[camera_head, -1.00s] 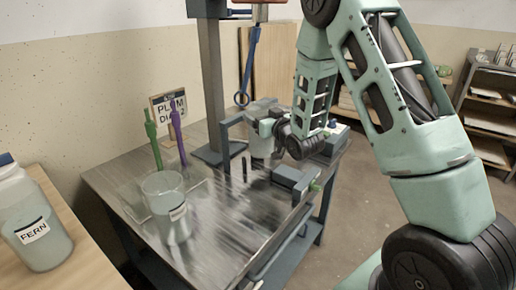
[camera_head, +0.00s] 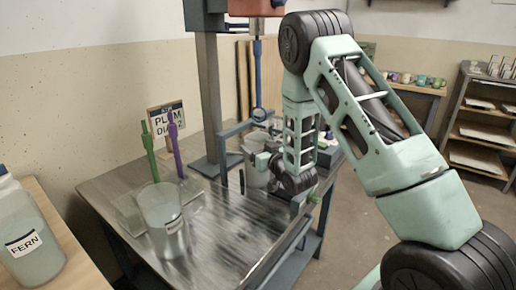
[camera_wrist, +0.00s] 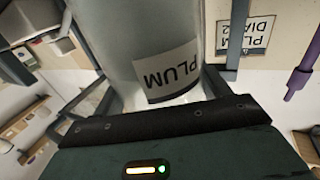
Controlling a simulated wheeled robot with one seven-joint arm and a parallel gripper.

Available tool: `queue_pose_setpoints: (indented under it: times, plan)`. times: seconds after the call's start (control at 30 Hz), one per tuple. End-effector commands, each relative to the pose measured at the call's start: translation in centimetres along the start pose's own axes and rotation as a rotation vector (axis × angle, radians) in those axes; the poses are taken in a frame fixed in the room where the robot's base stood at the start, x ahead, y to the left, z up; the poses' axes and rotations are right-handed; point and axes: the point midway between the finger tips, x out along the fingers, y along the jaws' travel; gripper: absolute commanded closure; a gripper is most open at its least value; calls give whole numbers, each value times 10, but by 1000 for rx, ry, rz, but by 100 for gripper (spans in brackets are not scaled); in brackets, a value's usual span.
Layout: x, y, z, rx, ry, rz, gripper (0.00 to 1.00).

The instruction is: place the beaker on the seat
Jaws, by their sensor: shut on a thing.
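My gripper (camera_head: 268,163) is shut on a pale grey beaker (camera_head: 256,174) at the back of the metal bench, by a blue-grey frame. In the wrist view the beaker (camera_wrist: 150,35) fills the space between the fingers, with a PLUM label upside down to that camera. It looks upright in the head view. A blue stirrer with a ring (camera_head: 258,113) hangs from the stand close above it. The beaker's base and the seat under it are hidden, so I cannot tell whether it touches anything.
Another labelled translucent beaker (camera_head: 163,222) stands at the bench's front left. Behind it are green (camera_head: 149,150) and purple (camera_head: 173,148) tools and a PLUM sign (camera_head: 165,116). A FERN jar (camera_head: 25,245) stands on a wooden table at left. The bench middle (camera_head: 225,220) is clear.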

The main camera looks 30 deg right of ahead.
Motion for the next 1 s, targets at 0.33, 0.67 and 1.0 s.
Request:
queue_pose_setpoints:
  times: [0.33,0.67,1.0]
  plan:
    - [0,0,2,0,-1,0,3]
    - [-20,0,1,1,-5,2,3]
    - [-96,0,0,2,-6,2,3]
